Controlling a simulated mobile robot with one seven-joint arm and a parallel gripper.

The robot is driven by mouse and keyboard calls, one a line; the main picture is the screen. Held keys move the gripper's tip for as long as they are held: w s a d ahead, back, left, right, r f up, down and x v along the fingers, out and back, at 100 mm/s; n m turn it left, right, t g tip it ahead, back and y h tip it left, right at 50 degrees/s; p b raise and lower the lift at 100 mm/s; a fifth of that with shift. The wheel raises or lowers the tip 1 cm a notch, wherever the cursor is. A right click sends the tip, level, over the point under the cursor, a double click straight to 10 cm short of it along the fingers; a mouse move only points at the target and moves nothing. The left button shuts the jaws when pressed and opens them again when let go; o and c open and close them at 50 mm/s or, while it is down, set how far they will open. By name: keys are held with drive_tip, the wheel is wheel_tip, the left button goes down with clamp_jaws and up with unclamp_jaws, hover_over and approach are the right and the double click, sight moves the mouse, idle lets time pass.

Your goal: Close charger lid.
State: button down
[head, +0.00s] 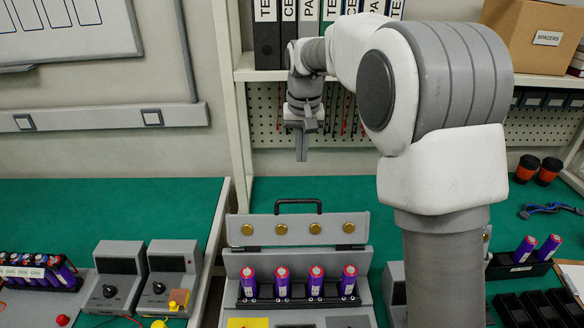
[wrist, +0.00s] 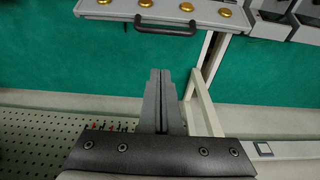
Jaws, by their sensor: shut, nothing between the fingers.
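The charger lid (head: 267,231) is a grey panel with several brass contacts and a dark handle (head: 298,203) along its top edge. It stands raised at the back of the charger (head: 240,262). Several purple cells with red tops (head: 282,280) stand upright in the charger. My gripper (head: 301,157) is shut and empty, pointing down, above and behind the lid and apart from it. In the wrist view my gripper (wrist: 160,75) shows its fingers together, and the lid (wrist: 215,18) with its handle (wrist: 165,28) lies at the top of the picture.
A shelf (head: 260,75) with binders stands behind, and a pegboard (head: 262,110) with hanging tools is below it. Grey meter boxes (head: 118,270) stand left of the charger. A black holder (head: 510,268) with two purple cells is on the right. Green bench surface behind the lid is clear.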

wheel_tip(320, 180, down, 2)
drive_tip(key=w+a, duration=0.2)
drive_tip(key=p, duration=0.1)
hover_over(298, 221)
drive_tip(key=w+a, duration=0.1)
drive_tip(key=w, duration=0.3)
wheel_tip(298, 221, down, 10)
drive_tip(key=shift+s+b, duration=0.1)
drive_tip(key=shift+b, duration=0.35)
drive_tip(key=shift+s+r+b, duration=0.15)
drive_tip(key=shift+s+b, duration=0.15)
drive_tip(key=shift+b, duration=0.2)
